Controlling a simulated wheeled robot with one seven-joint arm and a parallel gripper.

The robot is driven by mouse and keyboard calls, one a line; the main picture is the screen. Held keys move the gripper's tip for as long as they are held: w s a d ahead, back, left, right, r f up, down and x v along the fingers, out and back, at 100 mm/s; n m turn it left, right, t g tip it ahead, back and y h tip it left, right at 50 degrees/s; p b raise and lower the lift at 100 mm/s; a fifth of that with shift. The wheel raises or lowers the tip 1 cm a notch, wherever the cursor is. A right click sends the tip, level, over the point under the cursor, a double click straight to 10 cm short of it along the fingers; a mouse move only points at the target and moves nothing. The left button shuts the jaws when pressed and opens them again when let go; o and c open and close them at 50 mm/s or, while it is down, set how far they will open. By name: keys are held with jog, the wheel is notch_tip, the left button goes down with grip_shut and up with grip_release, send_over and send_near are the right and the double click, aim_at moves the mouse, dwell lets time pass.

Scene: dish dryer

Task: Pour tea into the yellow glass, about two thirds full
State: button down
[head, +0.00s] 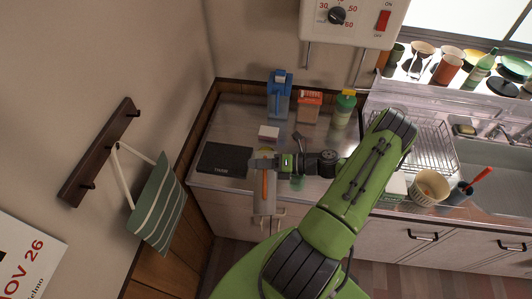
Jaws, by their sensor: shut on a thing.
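My gripper (263,163) is over the front of the metal counter, just right of a flat black slab. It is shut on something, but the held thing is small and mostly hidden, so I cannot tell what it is. A small yellowish patch shows just behind the gripper, possibly the yellow glass (267,150); its level cannot be seen. A narrow orange strip (265,185) shows just below the gripper in front of a pale grey shape. A small teal-green thing (297,183) is partly hidden under my wrist. No tea or stream is visible.
The black slab (224,159) lies at left.

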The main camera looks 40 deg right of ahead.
aim_at(258, 208)
jog(key=shift+w+d+r+m+p, duration=0.25)
jog(key=shift+w+d+r+m, duration=0.1)
jog(key=shift+r+m, duration=0.1)
jog(key=shift+w+d+r+m+p, duration=0.25)
jog(key=shift+w+r+m, duration=0.05)
jog(key=shift+r+m, duration=0.15)
dwell(4.7)
